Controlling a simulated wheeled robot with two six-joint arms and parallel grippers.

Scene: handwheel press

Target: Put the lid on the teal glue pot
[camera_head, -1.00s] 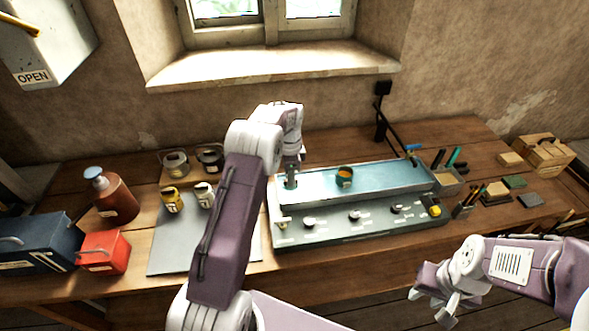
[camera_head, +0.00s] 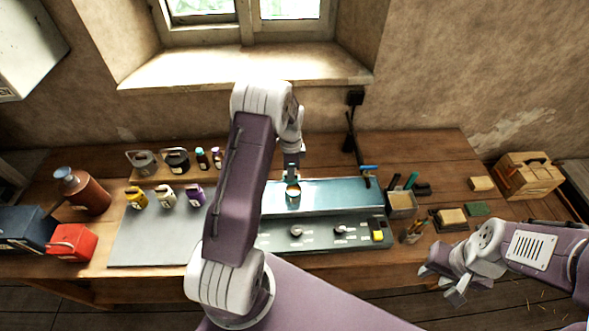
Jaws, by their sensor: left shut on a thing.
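The teal glue pot (camera_head: 293,197) stands upright on the blue-topped bench unit, with an orange-brown band showing near its top. My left gripper (camera_head: 291,175) points down directly above the pot, very close to its mouth. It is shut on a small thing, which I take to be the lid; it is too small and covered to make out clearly. I cannot tell whether it touches the pot. My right gripper (camera_head: 447,285) is open and empty, in front of the table at the right.
Yellow (camera_head: 136,198), white (camera_head: 166,196) and purple (camera_head: 195,195) pots stand on a grey mat (camera_head: 150,240). A red box (camera_head: 72,242) and brown bottle (camera_head: 84,192) are at left. A brush holder (camera_head: 401,204) stands right of the blue-topped unit (camera_head: 340,194).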

